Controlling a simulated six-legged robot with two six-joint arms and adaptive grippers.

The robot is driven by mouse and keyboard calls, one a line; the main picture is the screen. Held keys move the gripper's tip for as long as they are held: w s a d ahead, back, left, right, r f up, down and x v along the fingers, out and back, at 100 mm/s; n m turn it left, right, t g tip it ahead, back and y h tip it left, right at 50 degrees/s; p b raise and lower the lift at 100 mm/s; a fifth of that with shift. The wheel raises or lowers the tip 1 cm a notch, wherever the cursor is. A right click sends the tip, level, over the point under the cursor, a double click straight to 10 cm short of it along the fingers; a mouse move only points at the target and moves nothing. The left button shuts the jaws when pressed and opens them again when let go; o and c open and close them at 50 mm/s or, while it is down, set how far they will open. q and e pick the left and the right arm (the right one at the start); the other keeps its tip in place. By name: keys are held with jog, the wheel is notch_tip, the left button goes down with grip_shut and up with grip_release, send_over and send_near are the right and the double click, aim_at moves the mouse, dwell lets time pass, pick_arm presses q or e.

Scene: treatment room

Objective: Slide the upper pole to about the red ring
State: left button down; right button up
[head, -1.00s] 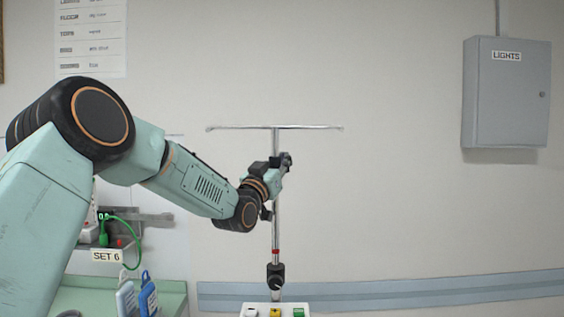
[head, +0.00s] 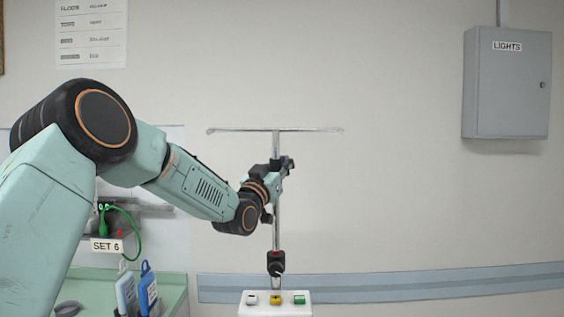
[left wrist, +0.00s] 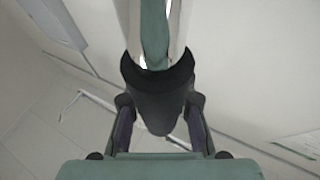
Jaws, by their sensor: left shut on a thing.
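The upper pole (head: 277,222) is a thin upright metal rod with a crossbar (head: 310,130) at its top. My left gripper (head: 281,168) is shut on the pole a little below the crossbar. Its grip is partly hidden behind my wrist. The red ring (head: 276,253) shows low on the pole, at the upper edge of the black clamp collar (head: 276,264). My right gripper is not in view.
A white box with coloured buttons (head: 275,310) stands below the collar. A grey cabinet labelled LIGHTS (head: 506,90) hangs on the right wall. A green counter (head: 85,290) with blue and pale tags (head: 147,290) is at lower left. The space right of the pole is clear.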

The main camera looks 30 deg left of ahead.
pick_arm(q)
jog(key=shift+r, duration=0.2)
jog(key=c, duration=1.4)
grip_release()
jog(key=v, duration=1.2)
